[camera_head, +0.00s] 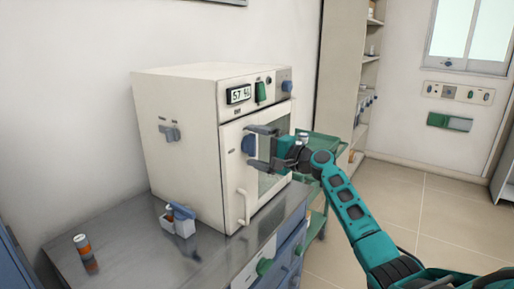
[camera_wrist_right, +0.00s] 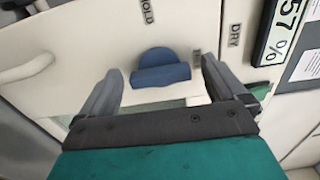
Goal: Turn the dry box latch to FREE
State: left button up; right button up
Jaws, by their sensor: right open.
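The dry box (camera_head: 180,130) is a cream cabinet on the steel bench, with a display reading about 57 %. Its blue latch knob (camera_head: 247,144) is on the front, at the upper left of the windowed door. In the right wrist view the knob (camera_wrist_right: 160,72) has a rounded back and a thick grip bar. A HOLD label (camera_wrist_right: 147,12) is beside it; a smaller label by the right finger is unreadable. My right gripper (camera_head: 254,147) is open in front of the latch, its fingers either side of the knob with visible gaps. My left gripper is out of view.
A white door handle (camera_head: 243,206) sticks out below the latch. A small white holder (camera_head: 178,222) with a blue-topped item and an orange-banded cylinder (camera_head: 82,246) stand on the bench (camera_head: 140,262). A green cart (camera_head: 322,148) is at the right of the box.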

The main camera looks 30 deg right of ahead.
jog(key=shift+s+d+f, duration=0.1)
jog(key=shift+s+d, duration=0.05)
jog(key=shift+s, duration=0.25)
jog(key=b+v, duration=0.1)
jog(key=v, duration=1.1)
jog(key=shift+b, duration=0.3)
jog(key=shift+f, duration=0.1)
jog(key=s+a+f+n+g+h, duration=0.15)
jog(key=a+f, duration=0.25)
jog(key=f, duration=0.4)
jog(key=s+a+f+n+g+h, duration=0.1)
jog(key=s+a+f+n+g, duration=0.15)
jog(key=f, duration=0.65)
jog(key=s+a+f+n+g+h, duration=0.1)
jog(key=s+a+f+n, duration=0.2)
jog(key=f, duration=0.5)
jog(key=s+a+f+n, duration=0.4)
jog(key=s+a, duration=0.3)
jog(key=a, duration=0.1)
jog(key=s+a+f+n+h, duration=0.1)
jog(key=s+a+f+n, duration=0.3)
jog(key=s+a, duration=0.3)
jog(key=shift+s+a+f+n+g, duration=0.4)
jog(key=shift+a+n, duration=0.3)
jog(key=shift+a, duration=0.4)
